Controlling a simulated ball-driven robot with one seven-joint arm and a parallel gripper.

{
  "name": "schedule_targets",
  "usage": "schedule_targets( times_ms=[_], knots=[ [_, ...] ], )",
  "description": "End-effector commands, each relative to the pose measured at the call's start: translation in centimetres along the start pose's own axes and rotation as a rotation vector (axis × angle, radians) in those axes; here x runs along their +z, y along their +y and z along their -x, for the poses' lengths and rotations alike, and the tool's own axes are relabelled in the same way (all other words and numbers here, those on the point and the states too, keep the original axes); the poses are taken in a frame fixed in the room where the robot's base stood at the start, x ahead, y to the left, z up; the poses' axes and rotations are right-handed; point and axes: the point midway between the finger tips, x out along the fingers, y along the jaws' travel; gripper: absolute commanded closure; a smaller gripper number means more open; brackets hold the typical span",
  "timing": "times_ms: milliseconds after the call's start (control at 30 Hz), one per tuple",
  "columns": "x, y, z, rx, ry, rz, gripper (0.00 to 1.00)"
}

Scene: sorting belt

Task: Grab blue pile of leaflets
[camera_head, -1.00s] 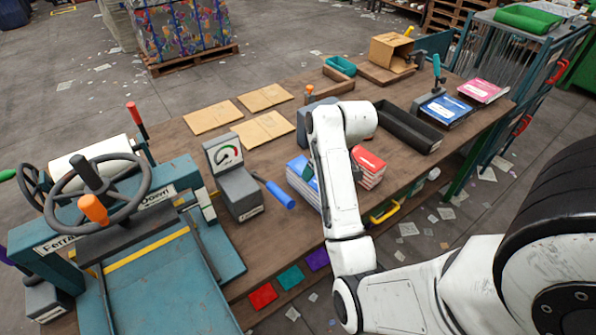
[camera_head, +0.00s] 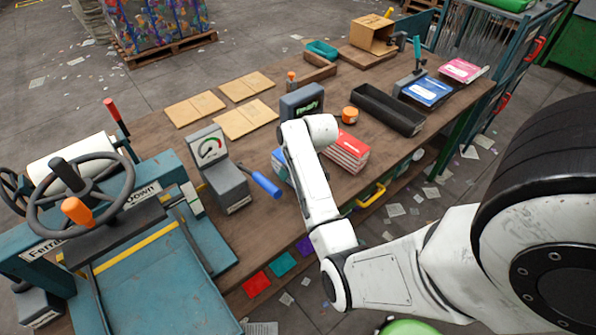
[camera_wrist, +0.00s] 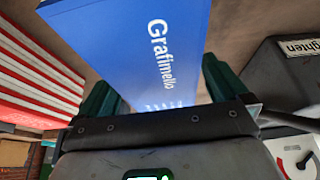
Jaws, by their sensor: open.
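The blue pile of leaflets (camera_wrist: 125,50), lettered "Grafimello", fills the upper middle of the wrist view. In the head view only a blue sliver of it (camera_head: 280,163) shows on the bench; my arm hides the rest. My gripper (camera_wrist: 158,80) is open, with one dark green finger on each side of the pile's near end. I cannot tell whether the fingers touch it. My gripper is hidden behind my arm in the head view.
A red pile of leaflets (camera_head: 347,152) stands just right of the blue one and shows at the wrist view's left (camera_wrist: 35,80). A grey gauge device (camera_head: 226,185) with a blue handle is to the left. A black tray (camera_head: 388,108) lies further right.

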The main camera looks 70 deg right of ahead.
Motion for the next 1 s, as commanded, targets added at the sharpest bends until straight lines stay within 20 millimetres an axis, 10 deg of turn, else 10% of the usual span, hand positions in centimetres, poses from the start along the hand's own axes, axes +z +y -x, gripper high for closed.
schedule_targets(
  times_ms=[300, 1000],
  knots=[
    [0.00, 0.01, -0.51, 0.001, 0.001, 0.000, 0.00],
    [0.00, -0.01, -0.48, 0.000, 0.000, 0.000, 0.67]
  ],
)
